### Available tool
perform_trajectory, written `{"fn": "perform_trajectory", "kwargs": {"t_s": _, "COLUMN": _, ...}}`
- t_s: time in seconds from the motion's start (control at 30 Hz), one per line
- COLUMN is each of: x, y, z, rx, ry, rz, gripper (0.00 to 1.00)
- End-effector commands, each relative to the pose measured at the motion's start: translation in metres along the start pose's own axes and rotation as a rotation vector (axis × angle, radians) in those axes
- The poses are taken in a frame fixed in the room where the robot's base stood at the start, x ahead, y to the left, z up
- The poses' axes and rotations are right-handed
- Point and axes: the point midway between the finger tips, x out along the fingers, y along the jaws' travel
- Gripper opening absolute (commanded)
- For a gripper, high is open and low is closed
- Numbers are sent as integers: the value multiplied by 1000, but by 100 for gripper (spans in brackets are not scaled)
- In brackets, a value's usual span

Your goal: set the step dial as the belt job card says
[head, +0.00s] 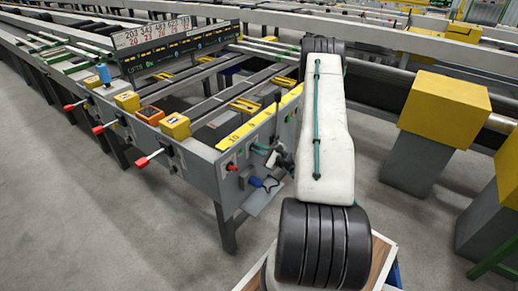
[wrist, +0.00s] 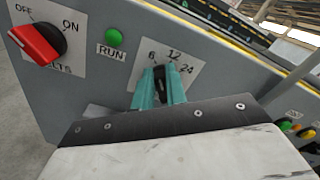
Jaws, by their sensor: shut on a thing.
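The step dial (wrist: 160,76) is a small black knob on a white plate (wrist: 186,53) marked 6, 12 and 24, seen in the wrist view. My gripper (wrist: 161,87) has its two teal fingers shut on the knob, one on each side. In the head view my gripper (head: 277,158) is at the end panel of the grey table (head: 205,165), and the dial is hidden there. I cannot make out a belt job card in either view.
A red-handled OFF/ON belts switch (wrist: 36,43) and a green RUN button (wrist: 114,37) sit left of the dial. A number board (head: 152,33) stands on the table. Red-tipped levers (head: 147,159) stick out in front. Open floor (head: 110,220) lies at front left.

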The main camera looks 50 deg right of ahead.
Motion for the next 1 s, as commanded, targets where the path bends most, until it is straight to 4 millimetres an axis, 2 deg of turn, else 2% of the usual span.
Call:
{"fn": "perform_trajectory", "kwargs": {"t_s": 0.33, "x": -1, "y": 3, "z": -1, "rx": -145, "ry": 2, "rz": 0, "gripper": 0}}
{"fn": "perform_trajectory", "kwargs": {"t_s": 0.87, "x": -1, "y": 4, "z": -1, "rx": -171, "ry": 2, "rz": 0, "gripper": 0}}
{"fn": "perform_trajectory", "kwargs": {"t_s": 0.9, "x": -1, "y": 4, "z": -1, "rx": -171, "ry": 2, "rz": 0, "gripper": 19}}
{"fn": "perform_trajectory", "kwargs": {"t_s": 0.97, "x": -1, "y": 4, "z": -1, "rx": -171, "ry": 2, "rz": 0, "gripper": 35}}
{"fn": "perform_trajectory", "kwargs": {"t_s": 1.0, "x": -1, "y": 4, "z": -1, "rx": -171, "ry": 1, "rz": 0, "gripper": 35}}
